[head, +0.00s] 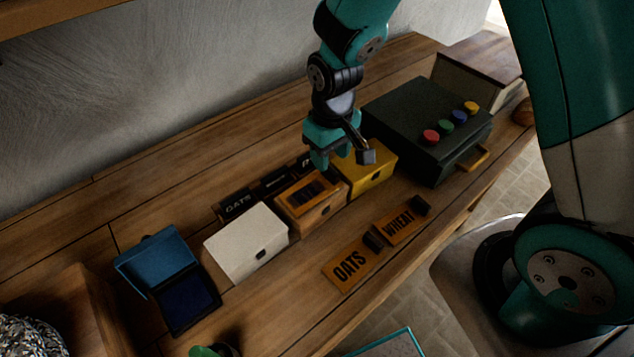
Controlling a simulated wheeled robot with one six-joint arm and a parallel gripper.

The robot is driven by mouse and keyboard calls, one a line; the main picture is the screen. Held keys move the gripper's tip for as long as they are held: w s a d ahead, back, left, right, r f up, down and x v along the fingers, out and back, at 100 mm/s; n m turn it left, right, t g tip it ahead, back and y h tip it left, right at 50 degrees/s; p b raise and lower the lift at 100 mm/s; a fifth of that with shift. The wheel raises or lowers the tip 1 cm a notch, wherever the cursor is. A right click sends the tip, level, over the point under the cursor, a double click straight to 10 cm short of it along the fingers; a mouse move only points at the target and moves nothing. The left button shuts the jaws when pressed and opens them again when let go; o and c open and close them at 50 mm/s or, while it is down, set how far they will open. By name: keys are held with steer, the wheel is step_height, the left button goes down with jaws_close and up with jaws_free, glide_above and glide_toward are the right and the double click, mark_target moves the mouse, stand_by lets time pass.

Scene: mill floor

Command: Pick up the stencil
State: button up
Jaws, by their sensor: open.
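Two orange plates with dark lettering and a small dark block at one end, which look like stencils, lie flat near the table's front edge. One stencil reads OATS (350,270) and the other reads WHEAT (399,225), just to its right. My gripper (342,158) is open and empty, pointing down. It is farther back than both plates, over or beside the orange box (322,211) and the yellow box (372,182). Its exact height above them is hard to tell.
A white box (246,243) stands left of the orange one; dark lettered blocks (236,204) sit behind. An open blue-lidded ink pad (185,300) lies at left. A dark green case (415,125) with coloured knobs stands at right. The wood between white box and OATS is clear.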

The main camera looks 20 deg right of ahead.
mark_target(330, 169)
steer(key=shift+f+p, duration=0.8)
steer(key=shift+f, duration=1.7)
jaws_close()
